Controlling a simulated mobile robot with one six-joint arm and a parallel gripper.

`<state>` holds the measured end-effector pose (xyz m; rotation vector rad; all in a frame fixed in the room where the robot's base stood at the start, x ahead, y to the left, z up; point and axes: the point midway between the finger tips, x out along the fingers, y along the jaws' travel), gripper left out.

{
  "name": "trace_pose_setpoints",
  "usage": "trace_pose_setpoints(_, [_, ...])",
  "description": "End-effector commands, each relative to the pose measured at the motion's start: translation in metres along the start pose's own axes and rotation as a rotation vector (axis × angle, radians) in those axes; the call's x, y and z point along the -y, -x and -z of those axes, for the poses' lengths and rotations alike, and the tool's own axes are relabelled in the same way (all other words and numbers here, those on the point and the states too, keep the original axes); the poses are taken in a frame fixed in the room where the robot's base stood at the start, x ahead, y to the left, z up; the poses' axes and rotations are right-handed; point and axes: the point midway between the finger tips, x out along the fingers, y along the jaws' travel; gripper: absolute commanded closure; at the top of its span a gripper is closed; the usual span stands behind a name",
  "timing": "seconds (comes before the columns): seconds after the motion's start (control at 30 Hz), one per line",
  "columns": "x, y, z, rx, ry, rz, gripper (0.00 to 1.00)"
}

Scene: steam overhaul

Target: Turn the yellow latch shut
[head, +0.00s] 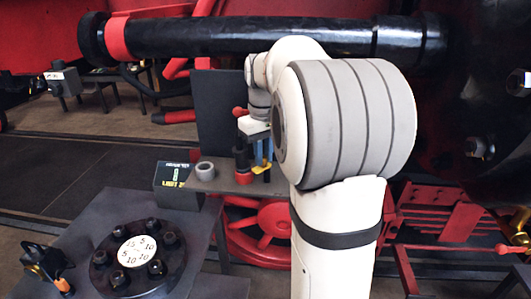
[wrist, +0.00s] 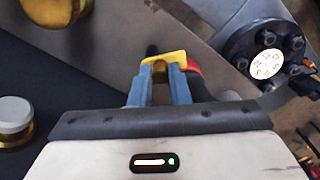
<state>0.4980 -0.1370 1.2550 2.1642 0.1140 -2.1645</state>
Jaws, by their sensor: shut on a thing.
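The yellow latch (wrist: 165,57) shows in the wrist view as a flat bar across the fingertips, bent down at its right end. It also shows in the head view (head: 261,168) as a small yellow piece under my gripper. My gripper (wrist: 160,78), with blue fingers, is shut on the latch; its fingers stand slightly apart with yellow between them. In the head view my gripper (head: 263,155) points down beside a dark cylinder with a red base (head: 242,165). The fingers hide part of the latch, and I cannot tell how far it is turned.
A grey ring (head: 205,171) and a small display (head: 178,177) stand left of the latch. A bolted round flange (head: 112,265) with a numbered white disc is at the front left. A dark panel (head: 215,100) rises behind. A long black pipe (head: 250,38) crosses above.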

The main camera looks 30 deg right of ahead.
Motion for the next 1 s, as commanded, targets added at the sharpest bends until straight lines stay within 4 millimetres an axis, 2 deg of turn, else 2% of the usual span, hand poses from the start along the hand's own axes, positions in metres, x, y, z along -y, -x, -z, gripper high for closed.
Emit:
trace_pose_setpoints(0.6, [-0.0009,0.0009,0.0073,0.001,-0.571,-0.001,1.00])
trace_pose_setpoints(1.0, [-0.0024,0.0009,0.0097,0.001,-0.809,-0.001,1.00])
